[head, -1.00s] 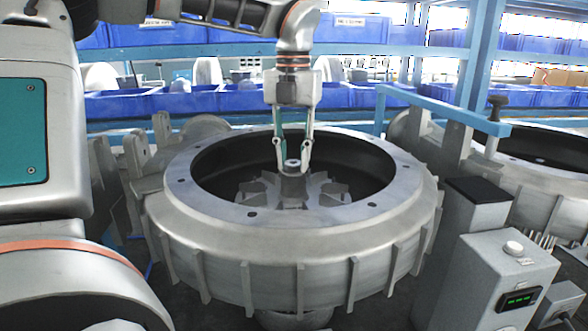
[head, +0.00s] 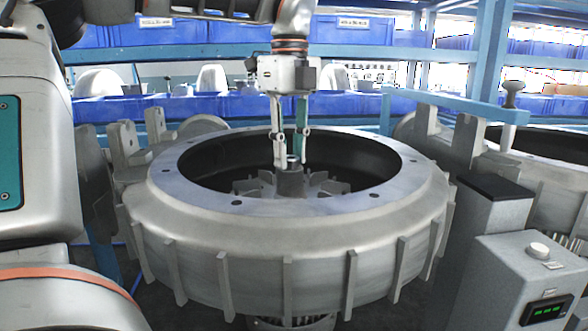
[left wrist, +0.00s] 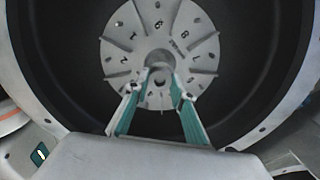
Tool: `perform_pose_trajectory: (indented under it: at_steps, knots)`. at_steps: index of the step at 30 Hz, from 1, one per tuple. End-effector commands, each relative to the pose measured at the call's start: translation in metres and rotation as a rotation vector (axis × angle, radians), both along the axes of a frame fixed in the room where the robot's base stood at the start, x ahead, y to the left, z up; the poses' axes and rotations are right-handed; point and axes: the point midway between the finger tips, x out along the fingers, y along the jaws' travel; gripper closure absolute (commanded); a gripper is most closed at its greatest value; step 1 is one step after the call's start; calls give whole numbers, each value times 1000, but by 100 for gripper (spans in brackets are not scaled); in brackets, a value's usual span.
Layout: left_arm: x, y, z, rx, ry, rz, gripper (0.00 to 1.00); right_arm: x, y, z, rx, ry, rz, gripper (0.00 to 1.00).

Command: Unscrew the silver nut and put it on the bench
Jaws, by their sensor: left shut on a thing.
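The silver nut (head: 292,159) is at the top of the dark hub post (head: 290,182) in the middle of the round blower housing (head: 290,222). My left gripper (head: 291,163) points straight down with its green-backed fingers on either side of the nut, and is shut on it. In the left wrist view the nut (left wrist: 160,80) is a small ring with a dark hole between the fingertips (left wrist: 160,93), in front of the finned impeller disc (left wrist: 190,35). I cannot tell whether the nut is still on its thread. My right gripper is not in view.
The housing's wide rim surrounds the hub. A grey control box (head: 535,275) with a green display and a dark-topped post (head: 490,188) stand at right. Blue bins (head: 380,105) on blue racks fill the back. The bench surface is not clearly seen.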

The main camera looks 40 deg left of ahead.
Motion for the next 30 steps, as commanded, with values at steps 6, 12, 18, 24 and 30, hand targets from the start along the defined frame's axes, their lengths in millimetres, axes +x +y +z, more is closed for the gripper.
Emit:
perform_pose_trajectory:
  at_steps: [6, 12, 18, 24, 30]
  knots:
    - [3, 0, -3, 2, -2, 250, 100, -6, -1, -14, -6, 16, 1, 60]
    - [3, 0, -3, 2, 0, 530, 100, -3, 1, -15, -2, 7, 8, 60]
    - [3, 0, -3, 2, -1, 808, 100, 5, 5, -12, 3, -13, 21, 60]
    - [2, 0, 0, 2, -4, 1017, 100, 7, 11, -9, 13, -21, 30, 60]
    - [1, 0, 3, -1, -9, 1050, 100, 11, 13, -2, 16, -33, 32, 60]
